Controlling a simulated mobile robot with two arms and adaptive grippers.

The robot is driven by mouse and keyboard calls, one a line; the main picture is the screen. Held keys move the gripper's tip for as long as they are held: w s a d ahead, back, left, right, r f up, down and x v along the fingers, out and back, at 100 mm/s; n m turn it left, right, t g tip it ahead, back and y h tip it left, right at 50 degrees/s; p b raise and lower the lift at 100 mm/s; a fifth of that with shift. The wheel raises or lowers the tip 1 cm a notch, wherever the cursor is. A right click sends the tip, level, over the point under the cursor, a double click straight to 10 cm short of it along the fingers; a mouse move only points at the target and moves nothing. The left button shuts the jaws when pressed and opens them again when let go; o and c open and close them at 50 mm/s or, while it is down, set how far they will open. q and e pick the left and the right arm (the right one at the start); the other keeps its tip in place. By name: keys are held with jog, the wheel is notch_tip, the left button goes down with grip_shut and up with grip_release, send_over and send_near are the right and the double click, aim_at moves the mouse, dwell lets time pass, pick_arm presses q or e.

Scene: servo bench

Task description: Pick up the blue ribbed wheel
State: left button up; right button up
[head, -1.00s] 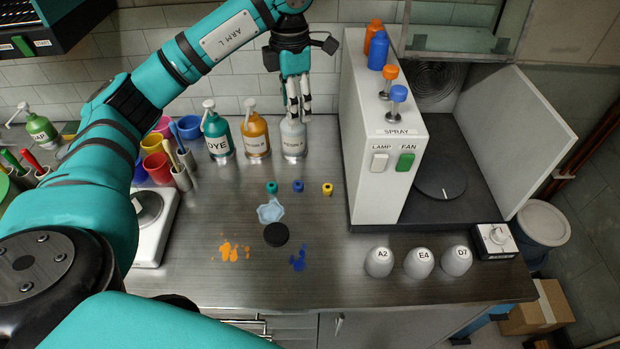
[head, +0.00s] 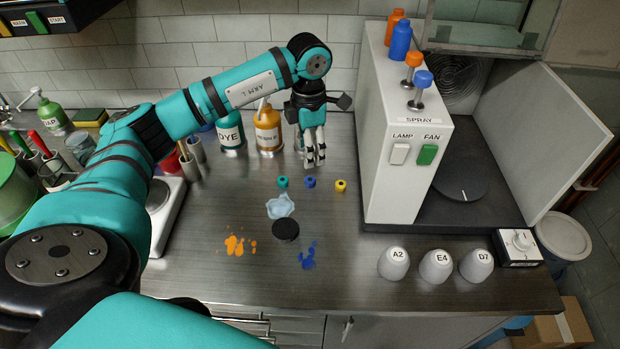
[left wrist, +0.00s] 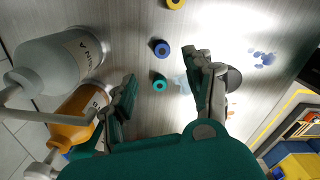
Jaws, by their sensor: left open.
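The blue ribbed wheel (head: 309,182) lies on the metal bench between a teal wheel (head: 283,182) and a yellow wheel (head: 341,185). My left gripper (head: 315,160) points down just behind the blue wheel, above the bench, open and empty. In the left wrist view the blue wheel (left wrist: 161,48) lies ahead, between the lines of the spread fingers (left wrist: 165,75). The teal wheel (left wrist: 159,84) also shows between the fingers there, and the yellow one is at the top edge. My right gripper is not in view.
The white spray cabinet (head: 405,150) stands close to the right. Pump bottles, including an orange one (head: 267,130), stand behind and left. A pale blue puddle (head: 281,207), a black disc (head: 285,230) and paint splashes lie in front. Three grey cups (head: 436,265) stand front right.

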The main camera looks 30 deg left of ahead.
pick_arm(q)
send_over(310, 179)
notch_tip(310, 179, down, 4)
jog(key=shift+a+f+p, duration=0.1)
jog(key=shift+a+p, duration=0.05)
jog(key=shift+p, duration=0.3)
jog(key=f+p, duration=0.2)
jog(key=f, duration=0.2)
jog(key=shift+d, duration=0.2)
jog(key=shift+f, duration=0.6)
jog(key=c, duration=0.8)
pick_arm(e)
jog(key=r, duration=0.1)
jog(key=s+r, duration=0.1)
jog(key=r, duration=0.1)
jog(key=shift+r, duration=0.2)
